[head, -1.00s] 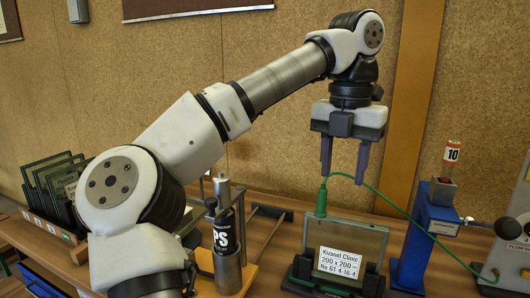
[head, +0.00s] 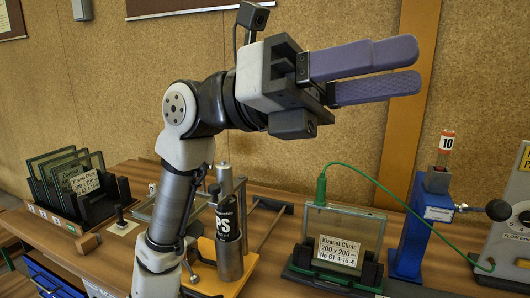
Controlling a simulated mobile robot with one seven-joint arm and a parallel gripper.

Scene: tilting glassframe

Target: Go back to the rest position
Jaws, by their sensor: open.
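My gripper (head: 405,70) is raised high in front of the cork wall, its two purple fingers pointing right. The fingers are apart with nothing between them. It is well above the bench and touches nothing. Below it, a framed glass pane (head: 343,232) with a "Kizanel Clinic 200 x 200" label stands upright in a dark holder (head: 335,279) on the bench. A green cable clip is at the pane's upper left corner.
A rack (head: 62,220) of several framed panes stands at the left. A grey cylinder (head: 229,235) stands on a yellow base behind my arm. A blue stand (head: 418,230) with a "10" tag and a grey instrument (head: 512,225) are at the right. A green cable (head: 400,200) arcs between pane and instrument.

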